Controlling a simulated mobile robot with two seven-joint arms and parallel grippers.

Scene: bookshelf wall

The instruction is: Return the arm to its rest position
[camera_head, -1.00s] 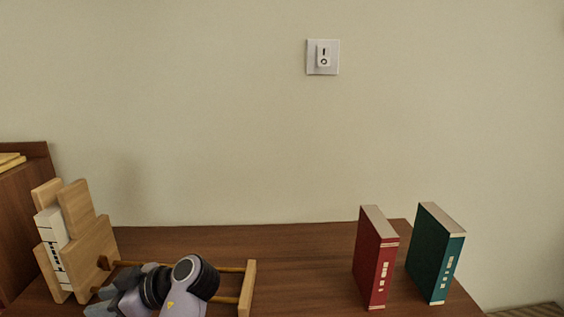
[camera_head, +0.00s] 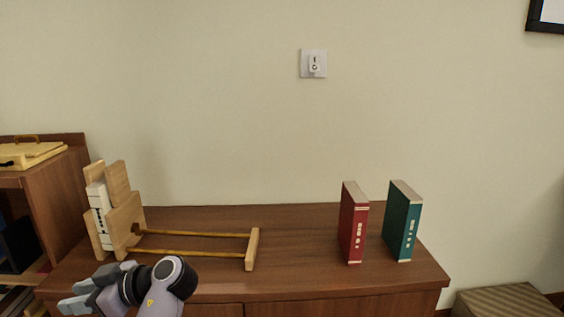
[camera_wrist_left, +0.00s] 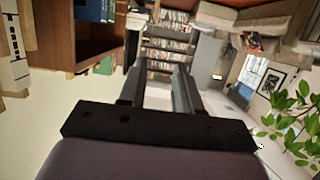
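My left gripper (camera_head: 76,294) is at the lower left of the head view, in front of the dresser's front edge. It points left, below the wooden book rack. In the left wrist view its two dark fingers (camera_wrist_left: 160,88) stand apart with nothing between them, so it is open and empty. The wooden book rack (camera_head: 251,250) lies on the dresser top, with a white book (camera_head: 100,212) upright between wooden pieces at its left end. A red book (camera_head: 353,222) and a green book (camera_head: 402,222) stand upright on the right, apart from each other. My right gripper is not in view.
The dresser top (camera_head: 300,218) is clear between rack and red book. A taller brown shelf (camera_head: 60,200) with a yellow case (camera_head: 32,152) on top stands at left. A striped box (camera_head: 505,300) is at lower right. A plant (camera_wrist_left: 295,125) shows in the wrist view.

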